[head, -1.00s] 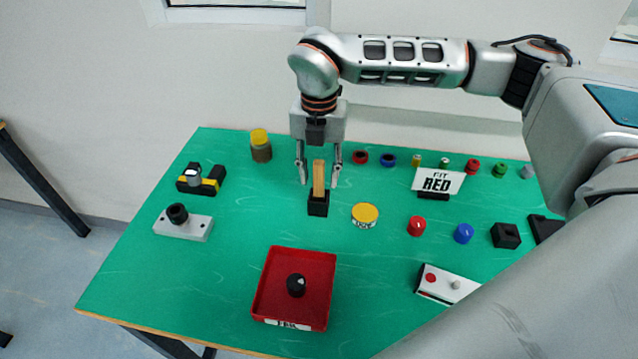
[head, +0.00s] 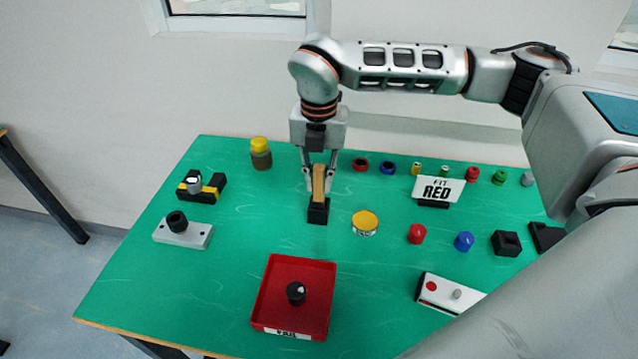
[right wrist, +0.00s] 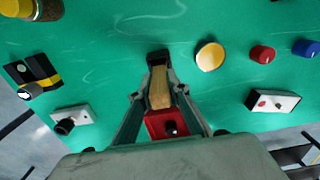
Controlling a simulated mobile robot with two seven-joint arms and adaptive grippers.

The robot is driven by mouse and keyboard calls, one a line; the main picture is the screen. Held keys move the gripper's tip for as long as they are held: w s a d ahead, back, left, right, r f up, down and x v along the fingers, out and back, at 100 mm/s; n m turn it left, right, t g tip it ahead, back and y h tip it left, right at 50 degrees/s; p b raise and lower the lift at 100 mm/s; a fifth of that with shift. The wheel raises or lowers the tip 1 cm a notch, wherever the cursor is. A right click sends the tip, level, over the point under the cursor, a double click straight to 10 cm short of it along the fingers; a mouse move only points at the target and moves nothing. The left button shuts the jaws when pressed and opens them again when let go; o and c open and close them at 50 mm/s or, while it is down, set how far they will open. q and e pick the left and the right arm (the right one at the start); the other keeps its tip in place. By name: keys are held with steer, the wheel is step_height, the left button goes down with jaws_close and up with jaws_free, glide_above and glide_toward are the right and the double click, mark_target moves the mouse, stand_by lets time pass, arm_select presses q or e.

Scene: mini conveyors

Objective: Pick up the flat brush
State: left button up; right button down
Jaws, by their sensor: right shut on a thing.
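The flat brush (head: 318,178) shows as a flat wooden piece standing upright. Its lower end meets a black block (head: 318,212) on the green table; I cannot tell whether this is a stand or the brush's own head. My right gripper (head: 318,188) comes down from above and is shut on the wooden piece, one finger on each side. In the right wrist view the brush (right wrist: 160,90) lies between the fingers, with the black block (right wrist: 158,57) beyond the tips. My left gripper is not in view.
A red tray (head: 262,300) with a black knob (head: 296,293) stands in front. A yellow-topped tin (head: 365,222) is close on the right. A sign reading RED (head: 437,189) and several small caps stand further right. A grey block with a knob (head: 183,232) is at left.

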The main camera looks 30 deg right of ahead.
step_height(320, 180, up, 19)
stand_by(0.4)
stand_by(0.5)
